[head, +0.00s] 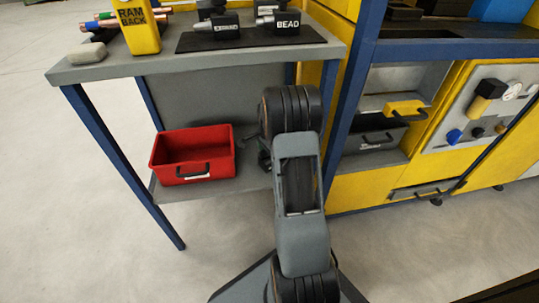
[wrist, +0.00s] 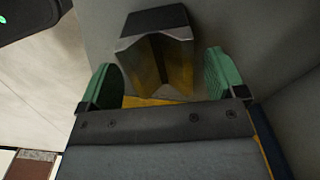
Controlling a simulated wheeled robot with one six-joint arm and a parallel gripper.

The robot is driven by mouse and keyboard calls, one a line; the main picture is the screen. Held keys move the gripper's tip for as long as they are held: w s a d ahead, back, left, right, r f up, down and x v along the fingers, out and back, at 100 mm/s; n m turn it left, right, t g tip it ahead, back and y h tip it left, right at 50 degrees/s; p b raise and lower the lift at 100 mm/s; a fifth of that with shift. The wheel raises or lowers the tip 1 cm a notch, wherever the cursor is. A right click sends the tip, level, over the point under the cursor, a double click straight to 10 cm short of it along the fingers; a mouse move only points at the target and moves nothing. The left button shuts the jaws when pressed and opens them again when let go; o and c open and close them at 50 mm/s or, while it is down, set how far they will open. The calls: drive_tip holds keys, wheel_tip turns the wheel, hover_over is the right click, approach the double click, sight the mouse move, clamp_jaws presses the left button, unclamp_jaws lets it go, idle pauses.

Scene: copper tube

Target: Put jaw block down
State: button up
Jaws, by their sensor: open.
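A jaw block (wrist: 158,48) with a dark top and a V-shaped, yellowish face stands on a grey surface in the wrist view. My gripper (wrist: 158,80) has its two green-padded fingers spread on either side of it. There is a gap between the block and each pad. In the head view my gripper is mostly hidden behind my own arm, beside the lower shelf (head: 225,203), and this block cannot be made out there. Two more black blocks, one labelled BEAD (head: 287,24) and one with a blurred label (head: 218,29), sit on a black mat (head: 255,42) on the upper bench.
A red bin (head: 193,153) stands on the lower shelf, left of my arm. The upper bench top (head: 110,65) holds a yellow RAM BACK block (head: 138,25), copper tubes (head: 100,27) and a grey block (head: 87,53). A yellow machine (head: 380,185) stands to the right.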

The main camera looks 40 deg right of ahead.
sight(265, 159)
drive_tip(key=shift+n, duration=0.6)
drive_tip(key=r, duration=0.2)
drive_tip(key=a+r+p, duration=0.1)
drive_tip(key=r, duration=0.1)
drive_tip(key=a+r+p, duration=0.1)
drive_tip(key=r, duration=0.2)
drive_tip(key=shift+s, duration=0.15)
drive_tip(key=s+a+r+n+t, duration=0.1)
drive_tip(key=s+a+r+n, duration=0.15)
drive_tip(key=a+r, duration=0.2)
drive_tip(key=s+a+r+n, duration=0.2)
drive_tip(key=a+r+n, duration=0.15)
drive_tip(key=a, duration=0.25)
drive_tip(key=s+a+r+n+t, duration=0.1)
drive_tip(key=s+a+n, duration=0.9)
drive_tip(key=s, duration=0.3)
drive_tip(key=shift+a+r+n+t, duration=0.2)
drive_tip(key=shift+r+n+t, duration=0.1)
drive_tip(key=shift+n, duration=0.4)
